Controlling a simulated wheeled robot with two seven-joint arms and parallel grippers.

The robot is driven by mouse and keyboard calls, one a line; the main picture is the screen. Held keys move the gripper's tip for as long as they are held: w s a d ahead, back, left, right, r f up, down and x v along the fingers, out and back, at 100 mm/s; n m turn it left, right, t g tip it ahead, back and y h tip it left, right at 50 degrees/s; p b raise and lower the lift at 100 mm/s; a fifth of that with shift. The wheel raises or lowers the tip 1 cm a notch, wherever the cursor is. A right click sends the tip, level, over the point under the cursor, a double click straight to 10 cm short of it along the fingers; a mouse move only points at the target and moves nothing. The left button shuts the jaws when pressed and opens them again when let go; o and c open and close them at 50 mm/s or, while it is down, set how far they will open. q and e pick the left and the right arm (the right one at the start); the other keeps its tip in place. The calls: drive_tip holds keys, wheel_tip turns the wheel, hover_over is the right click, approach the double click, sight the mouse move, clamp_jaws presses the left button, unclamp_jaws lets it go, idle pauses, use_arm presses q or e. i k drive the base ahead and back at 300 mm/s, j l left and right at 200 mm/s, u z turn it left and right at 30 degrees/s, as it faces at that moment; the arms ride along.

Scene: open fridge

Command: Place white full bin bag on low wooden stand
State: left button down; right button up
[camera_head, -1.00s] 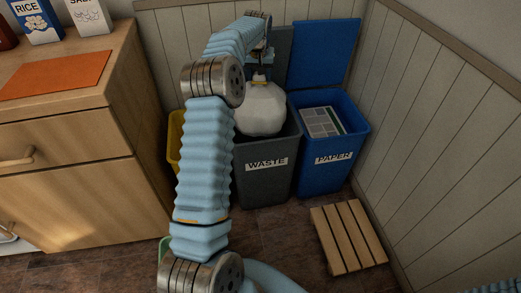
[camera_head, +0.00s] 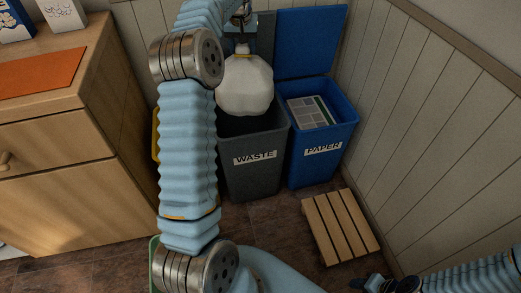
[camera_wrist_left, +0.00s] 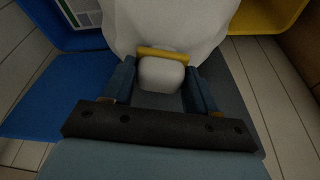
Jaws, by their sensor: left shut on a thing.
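The white full bin bag (camera_head: 245,85) hangs upright above the grey WASTE bin (camera_head: 254,176), its bottom around the height of the bin's rim. My left gripper (camera_head: 243,45) is at the bag's tied neck. In the left wrist view, the fingers of my left gripper (camera_wrist_left: 160,82) are shut on the knot below a yellow tie, and the bag (camera_wrist_left: 170,22) fills the top middle. The low wooden stand (camera_head: 341,226) is slatted, empty and on the floor at lower right. My right gripper (camera_head: 372,284) is at the bottom edge, dark and small; its jaws are unclear.
The blue PAPER bin (camera_head: 321,150) stands between the WASTE bin and the panelled wall (camera_head: 420,130), its lid open and paper inside. A wooden cabinet (camera_head: 70,150) with an orange mat (camera_head: 38,75) is at left. The floor around the stand is clear.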

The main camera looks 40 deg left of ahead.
sight(340, 223)
drive_tip(key=k, duration=1)
